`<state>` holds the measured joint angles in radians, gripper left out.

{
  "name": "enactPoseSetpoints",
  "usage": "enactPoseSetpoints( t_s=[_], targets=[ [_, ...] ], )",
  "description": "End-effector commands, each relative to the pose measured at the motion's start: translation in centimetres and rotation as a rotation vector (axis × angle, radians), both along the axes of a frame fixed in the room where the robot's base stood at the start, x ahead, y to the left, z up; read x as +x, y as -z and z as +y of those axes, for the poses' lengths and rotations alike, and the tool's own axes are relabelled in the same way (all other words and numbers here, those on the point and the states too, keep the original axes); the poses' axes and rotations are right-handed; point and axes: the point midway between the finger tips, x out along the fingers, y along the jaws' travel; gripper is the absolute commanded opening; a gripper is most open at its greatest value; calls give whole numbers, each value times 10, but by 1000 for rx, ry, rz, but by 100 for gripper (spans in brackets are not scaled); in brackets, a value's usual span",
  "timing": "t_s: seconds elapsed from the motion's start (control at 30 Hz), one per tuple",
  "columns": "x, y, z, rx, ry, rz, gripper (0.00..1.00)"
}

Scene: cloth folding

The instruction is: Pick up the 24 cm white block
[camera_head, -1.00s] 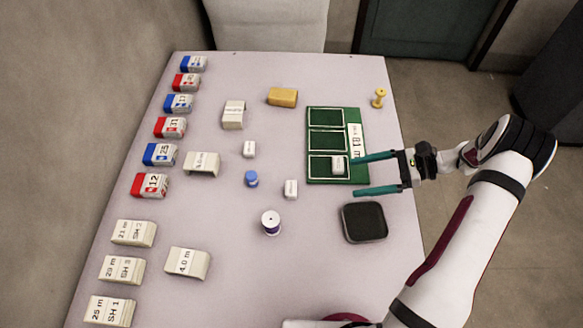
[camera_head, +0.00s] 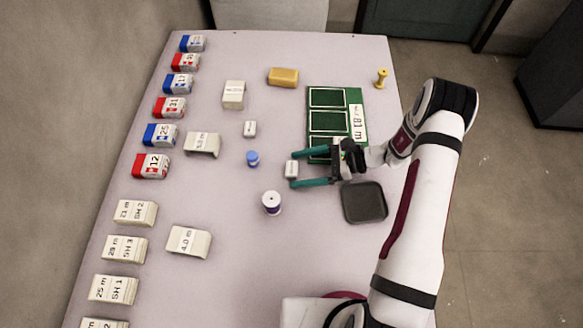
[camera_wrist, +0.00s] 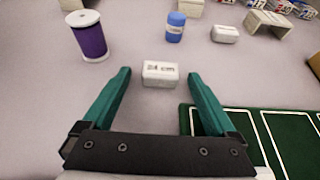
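The small white block labelled "24 cm" (camera_wrist: 160,74) lies on the table. In the head view the same white block (camera_head: 291,169) sits between the ends of my gripper's teal fingers. My gripper (camera_head: 294,169) is open, with one finger on each side of the block. In the wrist view, my gripper (camera_wrist: 159,74) shows clear gaps between both fingertips and the block, which lies at the level of the tips. Nothing is held.
A purple spool (camera_head: 271,203) and a blue bottle (camera_head: 252,159) stand near the block. Another small white block (camera_head: 249,128) lies farther back. The green board (camera_head: 346,97) and a dark tray (camera_head: 365,202) lie by my gripper. Numbered blocks line the left edge.

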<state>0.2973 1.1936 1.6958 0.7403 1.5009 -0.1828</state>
Motion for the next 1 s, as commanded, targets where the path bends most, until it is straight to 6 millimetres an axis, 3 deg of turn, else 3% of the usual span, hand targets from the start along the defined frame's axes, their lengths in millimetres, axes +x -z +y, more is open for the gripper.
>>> enactPoseSetpoints(
  t_s=[0.07, 0.47, 0.77, 1.0],
  targets=[
    [0, 0, 0, 0, 0, 0, 78],
    [0, 0, 0, 0, 0, 0, 6],
    [0, -4, -1, 0, -1, -2, 4],
    [1, -39, -1, 1, -1, -4, 4]
  ],
)
